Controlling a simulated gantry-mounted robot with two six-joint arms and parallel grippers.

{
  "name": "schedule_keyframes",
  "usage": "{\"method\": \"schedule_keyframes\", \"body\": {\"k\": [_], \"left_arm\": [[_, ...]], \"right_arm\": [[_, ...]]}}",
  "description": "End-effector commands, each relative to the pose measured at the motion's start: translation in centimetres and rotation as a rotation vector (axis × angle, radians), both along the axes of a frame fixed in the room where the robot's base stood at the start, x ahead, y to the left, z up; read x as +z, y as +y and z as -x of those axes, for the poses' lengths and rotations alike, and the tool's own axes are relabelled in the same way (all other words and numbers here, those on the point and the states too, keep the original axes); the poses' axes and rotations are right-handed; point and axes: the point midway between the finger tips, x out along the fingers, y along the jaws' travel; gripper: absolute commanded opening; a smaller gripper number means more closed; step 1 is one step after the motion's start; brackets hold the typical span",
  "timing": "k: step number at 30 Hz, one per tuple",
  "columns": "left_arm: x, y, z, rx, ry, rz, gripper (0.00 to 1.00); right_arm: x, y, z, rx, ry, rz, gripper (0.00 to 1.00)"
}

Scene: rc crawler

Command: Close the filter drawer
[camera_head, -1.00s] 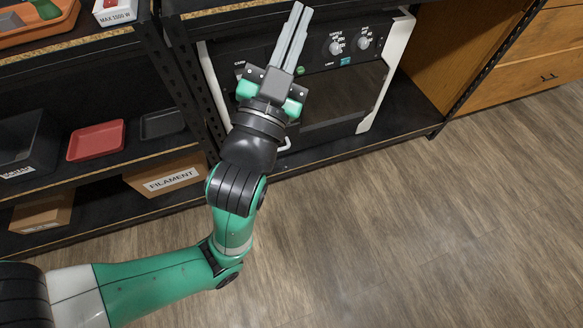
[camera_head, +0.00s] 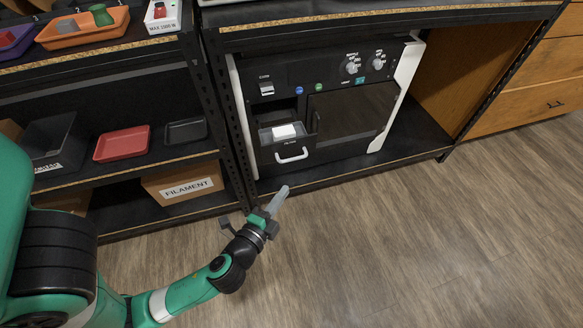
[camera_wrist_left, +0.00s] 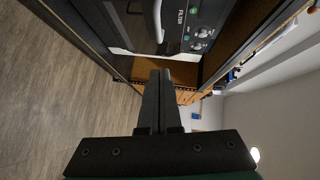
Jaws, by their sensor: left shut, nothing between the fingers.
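The filter drawer (camera_head: 270,155) is in the lower left of the black machine (camera_head: 345,110) on the low shelf. It sticks out toward me, with a white filter block (camera_head: 284,130) showing inside and a white handle (camera_head: 291,155) on its front. My left gripper (camera_head: 279,195) is shut and empty, below and in front of the drawer, apart from it. My right gripper is not in view.
A black rack post (camera_head: 228,120) stands left of the machine. The left shelves hold a red tray (camera_head: 122,144), a dark bin (camera_head: 55,145) and a filament box (camera_head: 183,185). Wooden drawers (camera_head: 530,80) stand at right. The floor (camera_head: 400,240) in front is clear.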

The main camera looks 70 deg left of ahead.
Motion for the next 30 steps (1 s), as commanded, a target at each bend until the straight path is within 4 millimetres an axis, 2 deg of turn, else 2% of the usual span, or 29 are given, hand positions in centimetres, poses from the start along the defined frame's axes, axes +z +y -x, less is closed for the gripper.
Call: {"method": "schedule_keyframes", "body": {"k": [11,15,18,30], "left_arm": [[-1.2,5.5,-6.0,0.005,-0.004,0.000,0.00],[-1.7,7.7,-5.9,0.005,-0.002,0.002,0.00],[-1.9,8.5,-5.9,0.003,-0.001,0.001,0.00],[-1.9,8.8,-6.0,-0.001,-0.002,0.000,0.00]], "right_arm": [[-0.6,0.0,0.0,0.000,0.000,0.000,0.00],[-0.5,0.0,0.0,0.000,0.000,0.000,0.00],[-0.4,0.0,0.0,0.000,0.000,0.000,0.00],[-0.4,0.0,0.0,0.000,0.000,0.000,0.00]]}}
